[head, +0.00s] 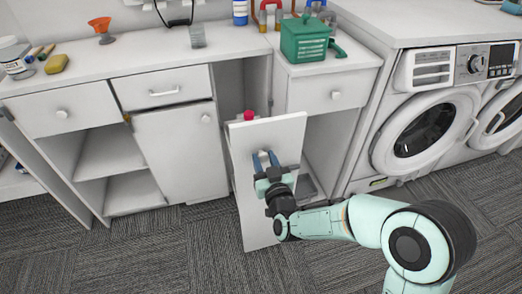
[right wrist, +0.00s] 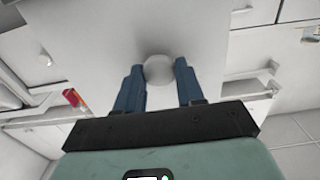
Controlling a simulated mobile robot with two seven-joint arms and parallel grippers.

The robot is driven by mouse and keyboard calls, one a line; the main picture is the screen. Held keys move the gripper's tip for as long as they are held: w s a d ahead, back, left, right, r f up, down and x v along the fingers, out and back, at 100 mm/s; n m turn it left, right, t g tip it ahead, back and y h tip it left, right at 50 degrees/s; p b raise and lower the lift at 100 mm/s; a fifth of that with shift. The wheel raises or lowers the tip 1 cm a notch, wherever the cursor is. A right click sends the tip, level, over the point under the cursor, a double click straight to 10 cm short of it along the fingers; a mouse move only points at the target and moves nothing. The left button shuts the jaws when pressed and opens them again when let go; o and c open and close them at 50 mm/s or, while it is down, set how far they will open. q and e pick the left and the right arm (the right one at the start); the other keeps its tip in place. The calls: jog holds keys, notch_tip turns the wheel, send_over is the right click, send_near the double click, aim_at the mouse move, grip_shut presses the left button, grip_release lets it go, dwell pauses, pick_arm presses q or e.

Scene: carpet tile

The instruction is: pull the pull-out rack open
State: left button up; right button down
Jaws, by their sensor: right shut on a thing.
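The pull-out rack (head: 282,137) is a tall white front panel that stands out ahead of the cabinet row in the head view. A red object (head: 249,115) shows just behind its top edge. My right gripper (head: 265,158) is at the upper middle of the panel. In the right wrist view its two blue fingers (right wrist: 158,80) are on either side of a round white knob (right wrist: 158,69) on the panel, shut on it. The inside of the rack is mostly hidden behind the panel. My left gripper is not in view.
White cabinets with a counter (head: 140,55) stand to the left, holding a sponge (head: 56,64) and an orange funnel (head: 101,27). A green container (head: 305,40) is on the right counter. A washing machine (head: 420,120) stands at right. Carpeted floor in front is clear.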

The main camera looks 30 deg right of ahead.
jog(key=shift+v, duration=1.5)
jog(key=c, duration=0.7)
grip_release()
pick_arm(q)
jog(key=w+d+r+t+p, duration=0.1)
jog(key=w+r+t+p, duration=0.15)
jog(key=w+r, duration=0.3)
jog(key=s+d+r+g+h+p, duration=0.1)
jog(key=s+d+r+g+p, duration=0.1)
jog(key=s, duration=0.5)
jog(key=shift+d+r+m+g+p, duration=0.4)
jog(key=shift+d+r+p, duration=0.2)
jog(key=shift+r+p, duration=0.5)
pick_arm(e)
notch_tip(320, 180, up, 20)
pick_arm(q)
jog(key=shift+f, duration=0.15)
